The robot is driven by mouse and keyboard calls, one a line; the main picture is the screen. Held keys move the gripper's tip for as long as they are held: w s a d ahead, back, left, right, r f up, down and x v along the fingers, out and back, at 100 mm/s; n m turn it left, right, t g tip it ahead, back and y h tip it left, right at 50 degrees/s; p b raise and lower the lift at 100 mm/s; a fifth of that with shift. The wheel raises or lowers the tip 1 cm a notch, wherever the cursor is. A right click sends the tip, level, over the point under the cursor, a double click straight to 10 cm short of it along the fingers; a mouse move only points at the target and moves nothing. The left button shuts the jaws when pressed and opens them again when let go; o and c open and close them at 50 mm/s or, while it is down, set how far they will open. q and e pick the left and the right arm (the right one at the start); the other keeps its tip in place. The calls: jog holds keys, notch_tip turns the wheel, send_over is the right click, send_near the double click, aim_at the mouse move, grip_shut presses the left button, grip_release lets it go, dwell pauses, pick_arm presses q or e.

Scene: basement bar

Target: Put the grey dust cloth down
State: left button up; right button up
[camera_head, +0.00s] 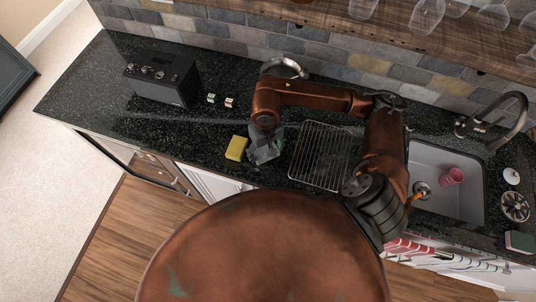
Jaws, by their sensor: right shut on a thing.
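The grey dust cloth (266,151) is a crumpled grey shape over the dark speckled counter (185,130), left of the wire rack. My right gripper (264,136) is pointed down and shut on the cloth, its fingers mostly hidden by my copper arm link above. I cannot tell whether the cloth's lower part touches the counter. My left gripper is not in view.
A yellow sponge (236,148) lies just left of the cloth, a wire rack (320,156) just right. A black radio (163,78) and small blocks (212,98) stand farther left. The sink (432,162) holds a pink cup (452,176). Counter left of the sponge is clear.

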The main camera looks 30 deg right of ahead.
jog(key=shift+d+f, duration=0.2)
jog(key=shift+f, duration=0.1)
notch_tip(320, 180, down, 3)
jog(key=shift+s+d+p, duration=0.1)
jog(key=shift+p, duration=0.45)
jog(key=shift+f, duration=0.15)
jog(key=shift+f+b, duration=0.15)
jog(key=shift+b, duration=0.15)
jog(key=o, duration=1.2)
jog(key=shift+c, duration=0.2)
